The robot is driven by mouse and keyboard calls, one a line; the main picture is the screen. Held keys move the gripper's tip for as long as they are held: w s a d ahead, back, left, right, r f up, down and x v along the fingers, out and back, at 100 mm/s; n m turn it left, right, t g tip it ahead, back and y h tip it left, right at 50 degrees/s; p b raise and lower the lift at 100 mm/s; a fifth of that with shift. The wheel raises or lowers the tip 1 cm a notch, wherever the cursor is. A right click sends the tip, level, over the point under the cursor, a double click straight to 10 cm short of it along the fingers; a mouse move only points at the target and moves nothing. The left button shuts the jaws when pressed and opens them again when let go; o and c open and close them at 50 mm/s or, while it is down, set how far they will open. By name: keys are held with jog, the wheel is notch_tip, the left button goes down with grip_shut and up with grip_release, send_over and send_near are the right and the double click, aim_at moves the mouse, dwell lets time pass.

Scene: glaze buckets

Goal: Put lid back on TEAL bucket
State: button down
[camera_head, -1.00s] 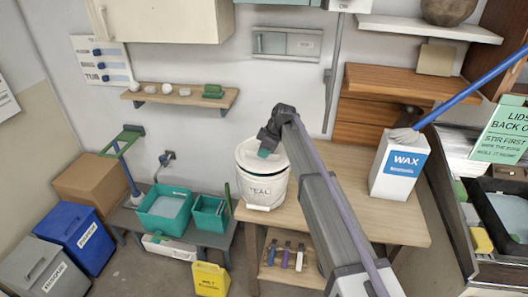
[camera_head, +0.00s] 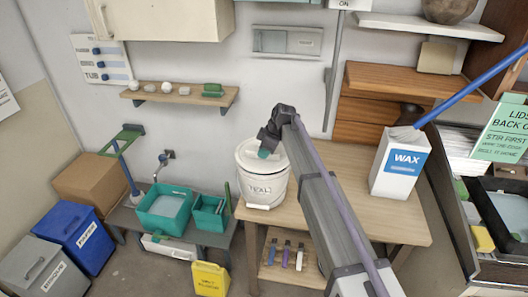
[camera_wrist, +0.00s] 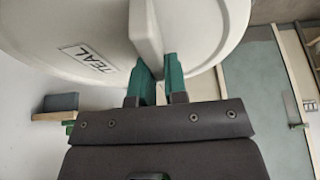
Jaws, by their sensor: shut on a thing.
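The white TEAL bucket (camera_head: 264,191) stands upright at the left end of the wooden workbench, with its label facing out. Its white lid (camera_head: 246,153) is at the bucket's mouth; I cannot tell whether it is fully seated. My gripper (camera_head: 264,153) is over the bucket top and partly hides the lid. In the wrist view, the green fingers of my gripper (camera_wrist: 160,78) are shut on the upright handle of the lid (camera_wrist: 75,30), which carries a TEAL label. The bucket body and rim are not clear in the wrist view.
Teal tubs (camera_head: 165,205) stand on a low bench at left. A shelf (camera_head: 180,97) is on the wall. The bench between bucket and WAX is crossed by my arm.

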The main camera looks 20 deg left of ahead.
jog(key=shift+f+b, duration=0.5)
dwell(0.7)
jog(key=c, duration=0.6)
grip_release()
notch_tip(320, 180, up, 7)
jog(key=p, duration=0.7)
jog(key=shift+r, duration=0.15)
jog(key=shift+c, duration=0.2)
grip_shut()
dwell(0.5)
